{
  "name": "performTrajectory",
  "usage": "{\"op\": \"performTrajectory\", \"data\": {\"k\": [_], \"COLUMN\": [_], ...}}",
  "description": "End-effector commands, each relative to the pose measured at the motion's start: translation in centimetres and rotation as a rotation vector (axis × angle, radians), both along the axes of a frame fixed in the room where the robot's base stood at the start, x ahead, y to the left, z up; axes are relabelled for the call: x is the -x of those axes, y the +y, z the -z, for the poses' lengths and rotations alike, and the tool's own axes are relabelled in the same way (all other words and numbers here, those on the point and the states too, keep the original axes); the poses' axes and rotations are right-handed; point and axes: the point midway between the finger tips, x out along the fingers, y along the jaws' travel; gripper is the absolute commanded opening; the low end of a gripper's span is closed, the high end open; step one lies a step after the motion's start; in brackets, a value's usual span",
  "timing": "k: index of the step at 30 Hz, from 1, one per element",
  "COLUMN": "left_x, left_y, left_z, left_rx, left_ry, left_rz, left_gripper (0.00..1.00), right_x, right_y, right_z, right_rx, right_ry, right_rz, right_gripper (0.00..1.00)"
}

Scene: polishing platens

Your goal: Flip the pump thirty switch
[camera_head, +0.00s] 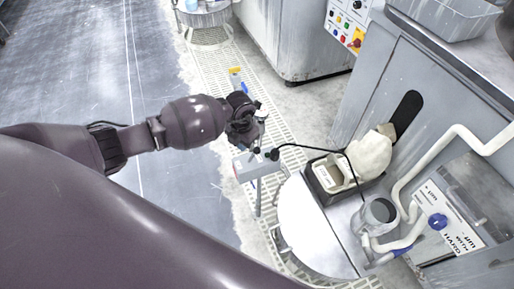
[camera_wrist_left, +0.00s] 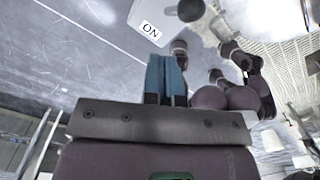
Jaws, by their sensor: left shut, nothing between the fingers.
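The pump thirty switch appears to be the pale grey box (camera_head: 247,166) on a thin stand, just below my left gripper in the head view; its pump label cannot be read. In the left wrist view a pale plate marked "ON" (camera_wrist_left: 150,31) lies beyond the fingers, up and to the left. A dark rounded knob (camera_wrist_left: 190,10) shows to the right of that plate. My left gripper (camera_wrist_left: 167,60) is shut and empty, its blue fingers side by side and apart from the knob in the picture. In the head view the left gripper (camera_head: 256,128) is dark and partly hidden by its wrist. My right gripper is out of view.
A round white-topped stand (camera_head: 305,225) is to the right of the box. A black cable arches nearby. Open floor (camera_head: 75,75) lies at the left.

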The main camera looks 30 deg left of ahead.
Motion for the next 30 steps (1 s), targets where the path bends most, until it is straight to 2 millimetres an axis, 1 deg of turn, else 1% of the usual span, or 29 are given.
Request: {"op": "performTrajectory", "data": {"k": [15, 30], "left_x": [0.00, -0.01], "left_y": [0.00, 0.01], "left_z": [0.37, 0.97], "left_rx": [0.000, 0.000], "left_ry": [0.000, 0.000], "left_rz": [0.000, 0.000], "left_gripper": [0.00, 0.00], "right_x": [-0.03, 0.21], "right_y": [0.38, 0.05], "right_z": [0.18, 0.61], "right_rx": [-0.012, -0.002], "right_ry": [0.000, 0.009], "right_rz": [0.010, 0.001], "right_gripper": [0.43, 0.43]}}
